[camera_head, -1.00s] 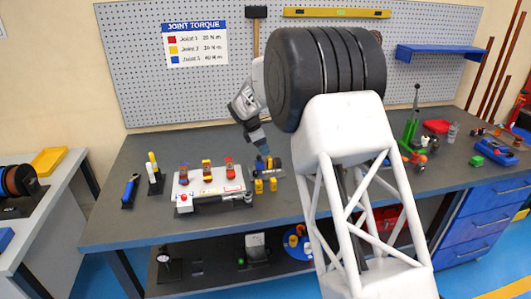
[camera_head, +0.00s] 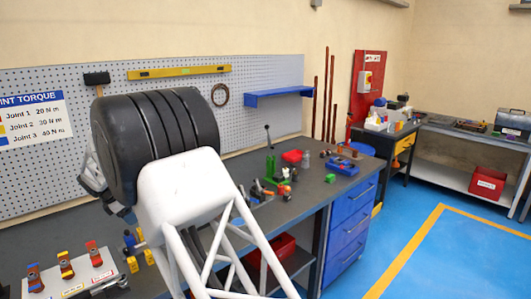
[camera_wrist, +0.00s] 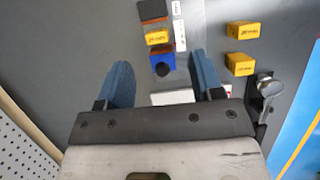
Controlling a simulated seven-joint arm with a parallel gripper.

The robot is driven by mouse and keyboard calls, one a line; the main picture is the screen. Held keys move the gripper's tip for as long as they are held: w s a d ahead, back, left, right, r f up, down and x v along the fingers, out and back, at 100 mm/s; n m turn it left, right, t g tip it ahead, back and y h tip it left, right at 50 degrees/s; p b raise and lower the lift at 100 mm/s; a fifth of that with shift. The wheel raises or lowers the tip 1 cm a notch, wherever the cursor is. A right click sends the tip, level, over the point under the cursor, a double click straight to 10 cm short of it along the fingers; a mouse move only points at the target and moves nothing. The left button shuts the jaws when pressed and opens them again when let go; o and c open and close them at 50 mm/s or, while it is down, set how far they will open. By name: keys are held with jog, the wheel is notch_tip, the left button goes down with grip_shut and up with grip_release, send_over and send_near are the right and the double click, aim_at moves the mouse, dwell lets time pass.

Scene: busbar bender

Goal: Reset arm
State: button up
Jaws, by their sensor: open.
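My gripper (camera_wrist: 163,82) shows in the wrist view with its two blue fingers spread apart, open and with nothing held between them. A blue block with a black knob (camera_wrist: 162,61) lies on the dark worktop beyond and between the fingertips. A yellow and a dark block stand in line behind it. In the head view my arm's black drum-like joint and white lattice column cover much of the bench, and the gripper's fingers cannot be made out.
Two yellow blocks (camera_wrist: 240,64) lie to the right in the wrist view. Blue floor is open at right.

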jog(key=d+r+m, duration=0.3)
jog(key=d+r, duration=0.3)
jog(key=d, duration=0.6)
jog(key=d+r+m, duration=0.3)
jog(key=d+r, duration=0.4)
jog(key=d, duration=0.5)
jog(key=s+d+r+m+y, duration=0.1)
jog(key=s+d+r+m, duration=0.15)
jog(key=d, duration=0.45)
jog(key=s+d+r+m+g, duration=0.15)
jog(key=s+d, duration=0.25)
jog(key=d, duration=0.4)
jog(key=s+d+r+m+y, duration=0.1)
jog(key=s+d+r+m, duration=0.25)
jog(key=d, duration=0.35)
jog(key=s+d+m, duration=0.6)
jog(key=s+d, duration=1)
jog(key=d, duration=0.1)
jog(key=s+d+f+m, duration=0.2)
jog(key=s+d, duration=0.1)
jog(key=s, duration=0.3)
jog(key=s+d+f+m, duration=0.1)
jog(key=s+d+m, duration=0.2)
jog(key=s, duration=0.3)
jog(key=s+d+f+m+y, duration=0.1)
jog(key=s+d+f+m, duration=0.1)
jog(key=s, duration=0.4)
jog(key=shift+s+d+f+t, duration=0.25)
jog(key=shift+d+f+t, duration=0.1)
jog(key=shift+d+t, duration=0.1)
